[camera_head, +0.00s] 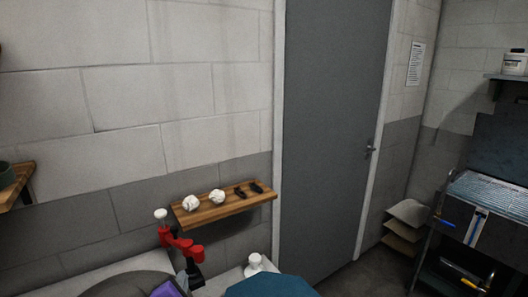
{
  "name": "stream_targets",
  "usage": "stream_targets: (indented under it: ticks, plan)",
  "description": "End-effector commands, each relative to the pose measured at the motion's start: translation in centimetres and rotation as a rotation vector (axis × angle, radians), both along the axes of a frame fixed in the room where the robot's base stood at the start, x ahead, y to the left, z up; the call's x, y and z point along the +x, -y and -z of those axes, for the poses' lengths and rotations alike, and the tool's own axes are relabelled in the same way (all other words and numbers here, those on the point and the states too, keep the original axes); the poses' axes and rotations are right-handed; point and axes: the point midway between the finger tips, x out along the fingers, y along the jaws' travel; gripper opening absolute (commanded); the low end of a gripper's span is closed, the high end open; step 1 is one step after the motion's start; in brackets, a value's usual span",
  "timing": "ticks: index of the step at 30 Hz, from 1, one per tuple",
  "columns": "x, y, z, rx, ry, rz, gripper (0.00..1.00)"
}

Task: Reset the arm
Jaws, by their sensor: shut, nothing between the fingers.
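My gripper and arm are not clearly visible in the head view. A red and black device with a white knob (172,238) stands below the wall shelf, at the lower left of the picture. A dark grey rounded object (115,287) with a purple patch on it is cut off by the bottom edge. A blue, flat-sided object (268,288) is also cut off there. A white bottle-like item (254,263) stands just behind it.
A wooden wall shelf (215,213) holds two white crumpled lumps and two small black items. A grey door (330,120) is shut in the middle. A metal rack or cart (462,222) stands at the right. Tan stacked trays or boxes (405,215) sit beside it.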

Motion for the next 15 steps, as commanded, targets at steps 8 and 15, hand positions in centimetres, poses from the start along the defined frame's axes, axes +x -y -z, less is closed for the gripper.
stream_targets:
  ticks: [8,15]
  plan:
    - [-7.4,0.9,4.1,0.599,-0.159,-0.034,0.00]
    - [-14.3,6.4,5.2,1.107,-0.276,0.023,0.00]
